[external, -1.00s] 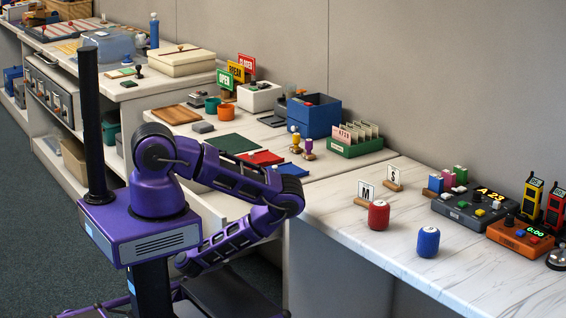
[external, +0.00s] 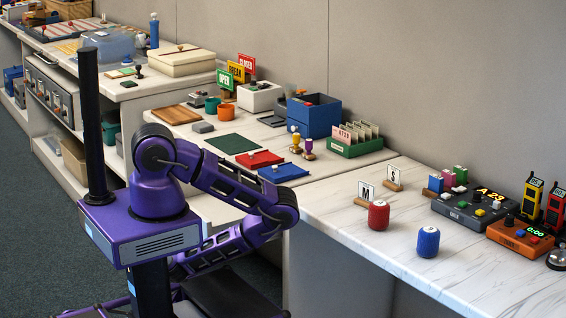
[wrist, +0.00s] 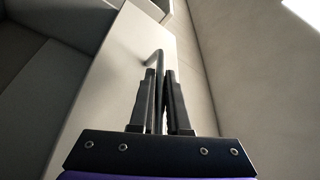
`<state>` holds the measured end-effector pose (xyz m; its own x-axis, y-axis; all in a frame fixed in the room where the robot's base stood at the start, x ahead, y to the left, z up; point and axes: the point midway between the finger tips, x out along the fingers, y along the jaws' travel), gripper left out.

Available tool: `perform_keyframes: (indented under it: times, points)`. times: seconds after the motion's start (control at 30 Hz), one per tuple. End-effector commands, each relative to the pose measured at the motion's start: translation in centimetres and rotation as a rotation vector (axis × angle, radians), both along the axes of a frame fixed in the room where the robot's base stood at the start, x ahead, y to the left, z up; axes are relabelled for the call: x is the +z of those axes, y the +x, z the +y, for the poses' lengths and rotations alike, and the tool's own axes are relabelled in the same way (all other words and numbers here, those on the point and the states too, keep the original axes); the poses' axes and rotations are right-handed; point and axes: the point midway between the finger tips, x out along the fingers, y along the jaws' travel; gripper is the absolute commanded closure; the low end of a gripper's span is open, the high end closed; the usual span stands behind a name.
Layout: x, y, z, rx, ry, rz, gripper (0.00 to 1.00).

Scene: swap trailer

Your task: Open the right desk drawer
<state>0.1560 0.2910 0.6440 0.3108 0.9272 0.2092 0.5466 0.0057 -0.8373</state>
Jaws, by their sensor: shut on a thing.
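In the wrist view a pale drawer front (wrist: 122,62) fills the middle, with a dark bar handle (wrist: 156,57) on it. My gripper (wrist: 161,82) is shut on this handle, one dark finger on each side of it. In the external view my purple arm reaches down in front of the desk (external: 330,205). My gripper is hidden there behind my arm and base. A pale panel shows beside my forearm below the desk top, but I cannot tell how far the drawer stands out.
On the desk top above my arm lie a red tray (external: 258,160), a blue tray (external: 284,172) and a green mat (external: 231,144). A red can (external: 378,215) and a blue can (external: 428,242) stand on the right part. Dark floor lies left of my base.

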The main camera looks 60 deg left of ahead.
Motion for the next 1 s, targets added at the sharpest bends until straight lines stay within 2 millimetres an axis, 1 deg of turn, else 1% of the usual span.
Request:
perform_keyframes:
  times: [0.13, 0.17, 0.3, 0.33, 0.57, 0.67, 0.77, 1.0]
  points:
    - [-0.1, 0.1, -0.1, -0.001, -0.003, -0.001, 1.0]
    - [-0.1, 0.1, -0.1, 0.0, -0.003, -0.001, 0.83]
    - [-0.1, 0.1, -0.1, -0.001, -0.003, -0.001, 0.58]
    - [-0.1, 0.1, -0.1, -0.001, -0.003, -0.001, 0.55]
    - [0.0, 0.1, 0.0, -0.001, -0.001, -0.001, 0.55]
    - [-0.1, 0.0, -0.3, -0.001, -0.001, -0.001, 0.55]
    - [-0.4, -0.3, -1.4, -0.002, -0.003, -0.001, 0.55]
    - [-1.2, -1.6, -5.1, -0.001, -0.003, -0.001, 0.55]
